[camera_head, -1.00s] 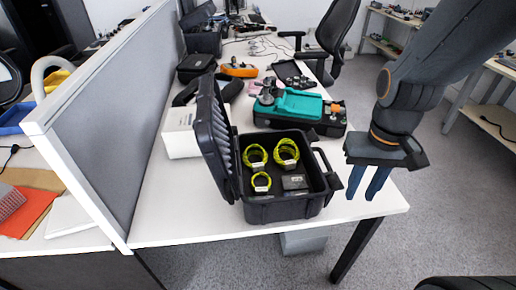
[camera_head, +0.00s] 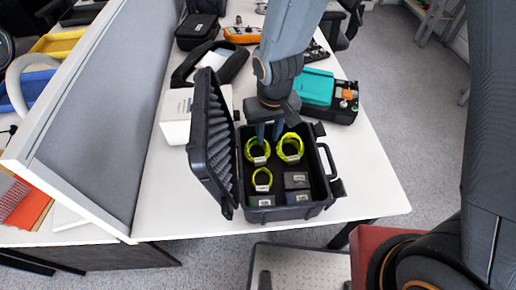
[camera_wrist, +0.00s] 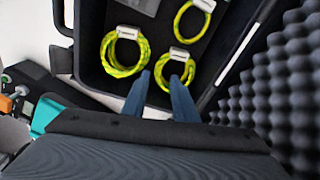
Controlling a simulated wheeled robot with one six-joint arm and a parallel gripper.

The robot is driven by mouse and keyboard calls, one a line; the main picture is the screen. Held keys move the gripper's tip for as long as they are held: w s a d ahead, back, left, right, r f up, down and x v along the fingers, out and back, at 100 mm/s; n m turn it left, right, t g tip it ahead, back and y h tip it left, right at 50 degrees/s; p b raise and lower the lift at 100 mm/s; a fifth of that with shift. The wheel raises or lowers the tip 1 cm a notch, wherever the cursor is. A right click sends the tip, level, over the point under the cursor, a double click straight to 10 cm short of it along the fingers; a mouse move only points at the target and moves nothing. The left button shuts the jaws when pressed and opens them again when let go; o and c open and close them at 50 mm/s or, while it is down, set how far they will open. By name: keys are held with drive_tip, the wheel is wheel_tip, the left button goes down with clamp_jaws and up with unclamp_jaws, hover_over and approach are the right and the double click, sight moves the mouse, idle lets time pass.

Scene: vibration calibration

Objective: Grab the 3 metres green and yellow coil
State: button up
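An open black case (camera_head: 325,165) on the white desk holds three green and yellow coils with white tags: one at back left (camera_head: 257,151), a thicker one at back right (camera_head: 290,148), and a smaller one at front left (camera_head: 263,181). The wrist view shows the back-left coil (camera_wrist: 162,66), back-right coil (camera_wrist: 113,62) and small coil (camera_wrist: 181,23). Lengths on the tags are not readable. My gripper (camera_head: 268,138) points down at the case's back, over the back-left coil. In the wrist view its blue fingers (camera_wrist: 159,80) are apart, overlapping that coil's near edge; contact cannot be told.
The foam-lined lid (camera_head: 212,140) stands open at left of the case. Dark boxes (camera_head: 296,181) sit in the case's front right. A teal and black device (camera_head: 318,88) and a white box (camera_head: 176,118) stand behind. A grey partition (camera_head: 130,110) borders the desk's left.

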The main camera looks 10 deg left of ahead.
sight(266, 149)
drive_tip(key=shift+w+a+f+p, duration=0.2)
drive_tip(key=shift+f+p, duration=0.1)
drive_tip(key=shift+f, duration=1.25)
drive_tip(key=shift+w+a+f+p, duration=0.15)
drive_tip(key=shift+f+p, duration=0.15)
drive_tip(key=shift+f, duration=1.25)
drive_tip(key=shift+d, duration=0.1)
clamp_jaws()
